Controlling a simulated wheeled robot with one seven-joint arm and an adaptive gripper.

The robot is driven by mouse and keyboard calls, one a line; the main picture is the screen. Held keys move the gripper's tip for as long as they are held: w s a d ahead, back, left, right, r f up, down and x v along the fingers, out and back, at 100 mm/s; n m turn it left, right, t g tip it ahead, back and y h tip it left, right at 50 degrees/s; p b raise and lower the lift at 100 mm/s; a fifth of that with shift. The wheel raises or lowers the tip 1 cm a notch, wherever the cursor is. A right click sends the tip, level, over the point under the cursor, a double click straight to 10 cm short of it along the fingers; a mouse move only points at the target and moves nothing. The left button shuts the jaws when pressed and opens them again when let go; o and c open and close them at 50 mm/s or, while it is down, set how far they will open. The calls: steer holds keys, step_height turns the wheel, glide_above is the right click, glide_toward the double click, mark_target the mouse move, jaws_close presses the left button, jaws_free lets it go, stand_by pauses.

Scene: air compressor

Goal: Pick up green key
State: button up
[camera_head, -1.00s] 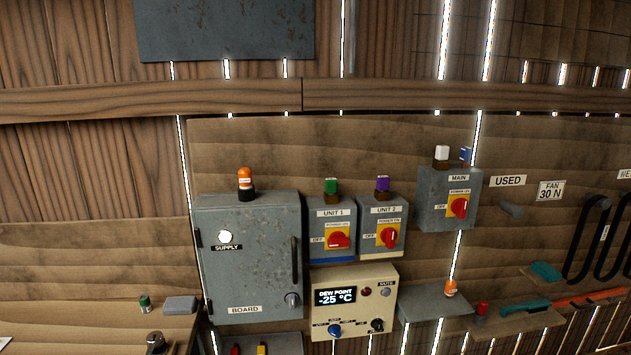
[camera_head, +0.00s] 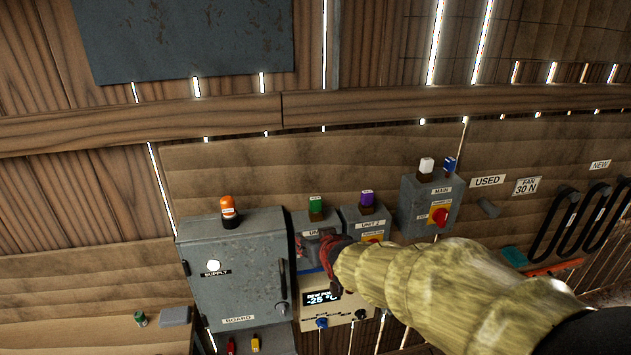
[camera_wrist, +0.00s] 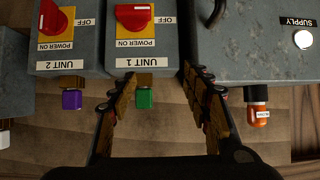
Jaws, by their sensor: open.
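The green key (camera_head: 316,205) stands upright in a brown holder on top of the grey UNIT 1 box (camera_head: 303,221). It also shows in the wrist view (camera_wrist: 144,99), upside down like the rest of that view, below the UNIT 1 box front (camera_wrist: 135,62). My gripper (camera_head: 322,250) is in front of the UNIT 1 box and covers most of its label and switch. In the wrist view my gripper (camera_wrist: 158,82) is open, with one finger on each side of the green key, which sits nearer the left finger. Nothing is held; contact cannot be seen.
A purple key (camera_head: 367,199) stands on the UNIT 2 box just right.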

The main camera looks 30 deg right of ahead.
steer(key=t+h+p, duration=0.1)
steer(key=p, duration=0.4)
glide_toward(316, 201)
step_height(316, 201, down, 2)
steer(key=w+d, duration=0.2)
steer(key=shift+w+d+f+m+p, duration=0.15)
steer(key=shift+w+f, duration=0.25)
steer(key=shift+w, duration=0.3)
steer(key=shift+w+d+f+m+p, duration=0.15)
steer(key=shift+w+f, duration=0.25)
steer(key=shift+w, duration=0.35)
steer(key=w, duration=0.2)
steer(key=w+f+p, duration=0.1)
steer(key=w, duration=0.1)
steer(key=shift+w+d+f, duration=0.2)
steer(key=shift+w+f, duration=0.05)
steer(key=shift+w, duration=0.3)
steer(key=shift+t, duration=0.3)
steer(key=shift+c, duration=0.2)
steer(key=c, duration=1.1)
steer(key=shift+r, duration=0.15)
steer(key=shift+c, duration=0.5)
